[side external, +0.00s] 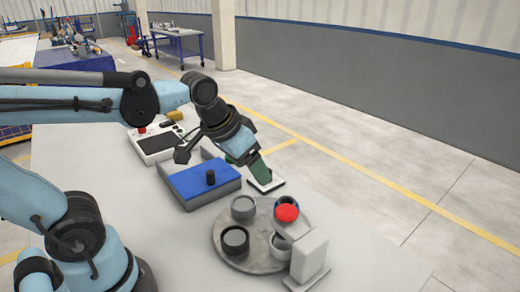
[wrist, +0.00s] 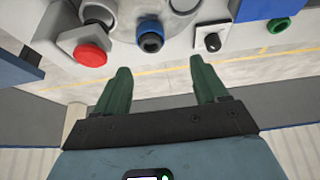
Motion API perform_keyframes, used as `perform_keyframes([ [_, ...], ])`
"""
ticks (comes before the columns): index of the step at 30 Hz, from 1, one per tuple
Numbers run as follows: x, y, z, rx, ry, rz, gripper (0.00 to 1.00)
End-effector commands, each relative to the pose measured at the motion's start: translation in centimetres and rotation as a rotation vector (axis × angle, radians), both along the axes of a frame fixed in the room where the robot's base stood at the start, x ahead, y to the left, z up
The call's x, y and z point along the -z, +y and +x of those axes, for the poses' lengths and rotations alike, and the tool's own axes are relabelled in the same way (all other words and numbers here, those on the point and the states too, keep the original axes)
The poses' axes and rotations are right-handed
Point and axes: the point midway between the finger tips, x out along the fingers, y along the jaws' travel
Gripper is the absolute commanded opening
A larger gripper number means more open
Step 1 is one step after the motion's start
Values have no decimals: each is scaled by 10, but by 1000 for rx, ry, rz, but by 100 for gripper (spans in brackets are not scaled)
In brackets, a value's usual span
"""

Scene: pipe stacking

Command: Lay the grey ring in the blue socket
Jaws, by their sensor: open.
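My gripper (side external: 260,172) has green fingers and is above the table, beside a small white plate. In the wrist view my gripper (wrist: 160,75) is open, with nothing between its fingers. The blue socket (wrist: 150,38), a round blue rim with a dark centre, is ahead of the fingers and left of centre in the wrist view. Grey round cups stand on a round grey plate (side external: 263,207): one at the back (side external: 243,208), one at the left (side external: 235,240). I cannot tell which piece is the grey ring.
A red button (wrist: 90,55) on a grey box is left of the blue socket in the wrist view. The white plate (wrist: 210,40) bears a black knob. A green ring (wrist: 280,25) lies farther right. A pale block (side external: 310,255) stands in front.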

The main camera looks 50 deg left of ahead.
Motion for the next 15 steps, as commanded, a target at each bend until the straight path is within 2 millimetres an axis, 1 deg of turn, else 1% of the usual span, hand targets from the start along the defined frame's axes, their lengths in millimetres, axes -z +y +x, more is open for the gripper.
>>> perform_keyframes([
  [1, 6, 2, -8, -2, -35, 1, 72],
  [6, 19, 5, -21, -2, -121, 6, 72],
  [10, 23, 5, -24, -2, -148, 8, 72],
  [15, 23, 6, -24, -2, -152, 8, 72],
])
